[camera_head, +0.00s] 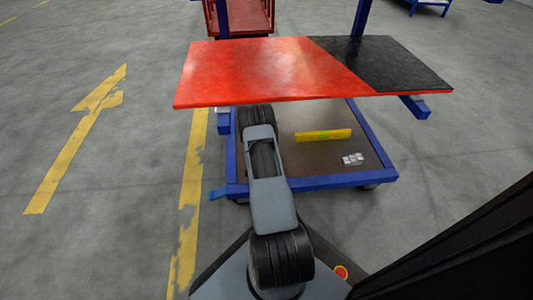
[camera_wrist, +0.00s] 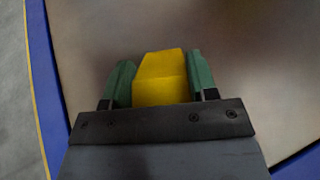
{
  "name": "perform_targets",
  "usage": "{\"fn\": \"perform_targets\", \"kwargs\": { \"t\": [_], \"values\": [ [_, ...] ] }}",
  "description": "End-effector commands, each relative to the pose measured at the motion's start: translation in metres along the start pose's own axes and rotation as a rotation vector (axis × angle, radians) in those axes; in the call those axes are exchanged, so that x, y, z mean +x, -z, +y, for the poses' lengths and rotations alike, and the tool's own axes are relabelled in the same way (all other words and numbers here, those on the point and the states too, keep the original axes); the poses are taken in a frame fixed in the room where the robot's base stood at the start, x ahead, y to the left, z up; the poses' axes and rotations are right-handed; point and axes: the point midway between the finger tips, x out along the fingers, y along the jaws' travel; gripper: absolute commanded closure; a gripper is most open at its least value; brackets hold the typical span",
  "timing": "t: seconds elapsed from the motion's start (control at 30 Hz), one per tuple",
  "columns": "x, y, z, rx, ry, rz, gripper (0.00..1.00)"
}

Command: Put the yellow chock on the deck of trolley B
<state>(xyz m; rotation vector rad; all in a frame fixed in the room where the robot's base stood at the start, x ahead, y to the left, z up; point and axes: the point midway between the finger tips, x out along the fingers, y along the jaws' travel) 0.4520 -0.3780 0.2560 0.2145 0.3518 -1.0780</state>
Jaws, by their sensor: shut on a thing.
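The yellow chock (camera_wrist: 161,88) is between the two green fingers of my gripper (camera_wrist: 159,70) in the wrist view, and the gripper is shut on it. Behind the chock lies a brown deck with a blue frame. In the head view this blue trolley (camera_head: 233,160) stands in front of me, its brown deck (camera_head: 315,170) low down. I see no letter on it. My arm reaches over the deck's left part, where the red panel and my own arm hide the gripper and chock. I cannot tell whether the chock touches the deck.
A red and black panel (camera_head: 260,70) overhangs the rear of the deck. A yellow bar with a green mark (camera_head: 323,135) and a small white item (camera_head: 352,158) lie on the deck. The deck's front middle is bare. A red cart (camera_head: 240,18) stands behind.

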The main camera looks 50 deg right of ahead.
Motion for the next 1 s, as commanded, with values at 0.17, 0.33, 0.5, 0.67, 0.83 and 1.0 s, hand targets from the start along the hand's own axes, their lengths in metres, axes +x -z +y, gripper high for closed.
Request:
{"fn": "perform_targets", "kwargs": {
  "t": [0.17,0.33,0.5,0.67,0.83,1.0],
  "values": [
    [0.001,0.003,0.0,0.0,0.001,0.0,0.45],
    [0.001,0.003,0.0,0.0,0.001,0.0,0.29],
    [0.001,0.003,0.0,0.0,0.001,0.0,0.21],
    [0.001,0.002,0.0,0.0,0.0,0.0,0.21],
    [-0.015,-0.002,0.001,-0.002,-0.001,0.003,0.21],
    [-0.048,-0.004,0.001,-0.002,-0.002,0.004,0.21]
  ]
}}
